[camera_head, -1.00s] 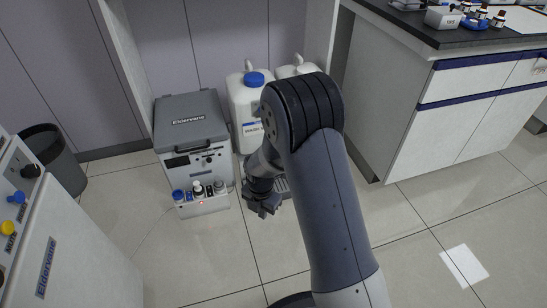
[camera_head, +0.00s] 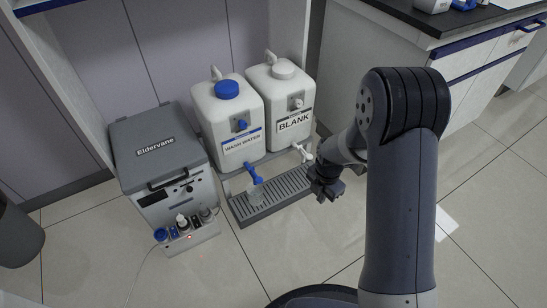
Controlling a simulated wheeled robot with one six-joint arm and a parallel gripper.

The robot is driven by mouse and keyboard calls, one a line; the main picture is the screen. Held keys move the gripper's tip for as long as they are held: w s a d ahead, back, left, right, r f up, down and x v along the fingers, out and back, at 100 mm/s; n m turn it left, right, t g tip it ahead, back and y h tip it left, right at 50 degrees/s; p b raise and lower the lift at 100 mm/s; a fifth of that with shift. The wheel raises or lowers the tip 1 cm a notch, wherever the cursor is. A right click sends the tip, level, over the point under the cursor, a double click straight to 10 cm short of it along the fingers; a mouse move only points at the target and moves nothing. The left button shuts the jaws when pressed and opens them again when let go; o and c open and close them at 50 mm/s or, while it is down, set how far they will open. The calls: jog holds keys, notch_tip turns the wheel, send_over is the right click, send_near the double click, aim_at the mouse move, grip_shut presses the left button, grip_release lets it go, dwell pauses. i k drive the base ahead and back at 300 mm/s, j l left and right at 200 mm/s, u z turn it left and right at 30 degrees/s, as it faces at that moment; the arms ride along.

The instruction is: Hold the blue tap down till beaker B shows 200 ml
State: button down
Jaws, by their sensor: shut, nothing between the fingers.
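The blue tap (camera_head: 253,172) sticks out low at the front of the white carboy labelled WASH WATER (camera_head: 228,118), which has a blue cap. A small clear vessel (camera_head: 256,194) stands under that tap on the grey slotted drip tray (camera_head: 287,192). Its letter and level are too small to read. My gripper (camera_head: 325,192) is dark, shut and empty. It shows at the right end of the drip tray, to the right of the blue tap and apart from it.
A second carboy labelled BLANK (camera_head: 285,100), with a white tap (camera_head: 303,152), stands right of the first, close to my gripper. A grey Eldervane box (camera_head: 160,160) with small bottles in front stands left. A bench (camera_head: 400,70) stands at the right.

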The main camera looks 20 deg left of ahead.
aim_at(259, 179)
jog(key=i+j+z, duration=0.1)
jog(key=j, duration=0.4)
jog(key=i+j, duration=0.1)
jog(key=j, duration=0.45)
jog(key=i+j+z, duration=0.15)
jog(key=j, duration=0.35)
